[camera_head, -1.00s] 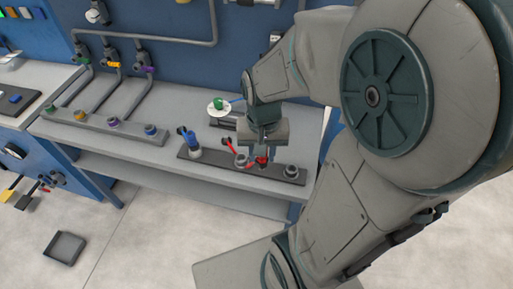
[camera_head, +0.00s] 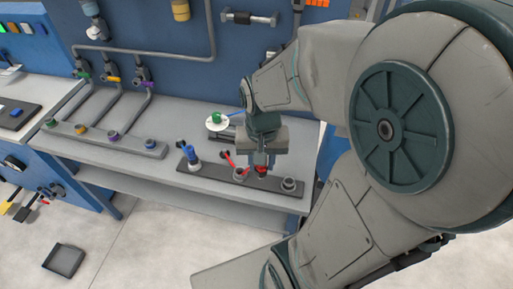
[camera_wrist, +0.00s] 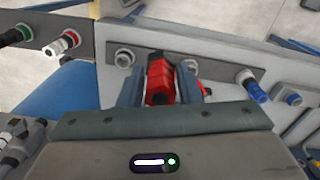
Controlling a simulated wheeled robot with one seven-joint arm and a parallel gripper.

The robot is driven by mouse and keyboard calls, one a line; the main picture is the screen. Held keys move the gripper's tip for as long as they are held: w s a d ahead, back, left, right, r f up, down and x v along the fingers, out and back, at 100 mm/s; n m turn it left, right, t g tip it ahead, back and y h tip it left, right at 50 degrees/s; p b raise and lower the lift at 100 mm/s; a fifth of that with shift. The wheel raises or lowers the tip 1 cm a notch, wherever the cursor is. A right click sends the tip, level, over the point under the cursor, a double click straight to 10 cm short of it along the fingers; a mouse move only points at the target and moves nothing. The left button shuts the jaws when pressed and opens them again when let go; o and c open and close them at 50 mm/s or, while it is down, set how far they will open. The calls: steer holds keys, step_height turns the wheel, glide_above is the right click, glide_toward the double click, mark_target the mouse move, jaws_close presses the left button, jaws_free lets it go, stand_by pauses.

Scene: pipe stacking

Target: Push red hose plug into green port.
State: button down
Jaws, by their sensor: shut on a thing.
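My gripper (camera_head: 262,165) is shut on the red hose plug (camera_head: 261,169), over the dark rack (camera_head: 215,169) on the bench. In the wrist view the red plug (camera_wrist: 159,80) sits between the two fingers of my gripper (camera_wrist: 160,88). Whether its lower end is clear of the rack cannot be told. A green-ringed port (camera_head: 50,122) is at the far left end of the grey port strip (camera_head: 90,136), well away from my gripper. Another green-ringed fitting (camera_wrist: 22,33) shows at the wrist view's left edge.
A white disc with a green knob (camera_head: 217,119) lies behind. Yellow, purple and blue ports share the strip. Pipes (camera_head: 140,105) rise behind it.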

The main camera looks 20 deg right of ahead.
steer(key=shift+r+p, duration=1.9)
steer(key=shift+r, duration=0.7)
